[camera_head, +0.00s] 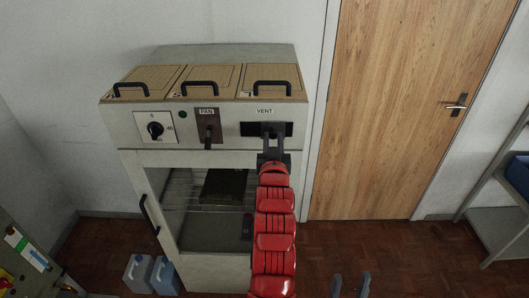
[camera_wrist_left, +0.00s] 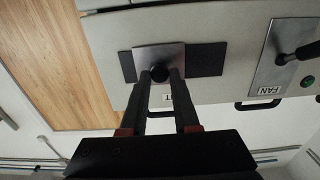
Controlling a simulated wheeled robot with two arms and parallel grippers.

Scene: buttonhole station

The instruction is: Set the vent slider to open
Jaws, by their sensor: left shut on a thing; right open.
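The vent slider sits in a dark horizontal slot (camera_head: 247,129) under the VENT label (camera_head: 265,111) on the oven-like cabinet's front panel. In the left wrist view, turned upside down, its metal plate (camera_wrist_left: 153,53) and dark round knob (camera_wrist_left: 159,73) are nearer the slot's left end, the side towards the wooden door. My left gripper (camera_head: 272,134) is shut on the knob; its fingers (camera_wrist_left: 162,80) stand on either side of it. The fingers partly hide the slider in the head view. My right gripper (camera_head: 350,285) is open and empty at the bottom edge, far from the panel.
A FAN lever (camera_head: 208,133) and a round dial (camera_head: 155,129) are left of the vent slot. Three handled lids (camera_head: 212,80) top the cabinet, with a glass door (camera_head: 190,215) below. A wooden door (camera_head: 400,110) and shelf (camera_head: 495,220) stand right. Jugs (camera_head: 139,272) stand on the floor.

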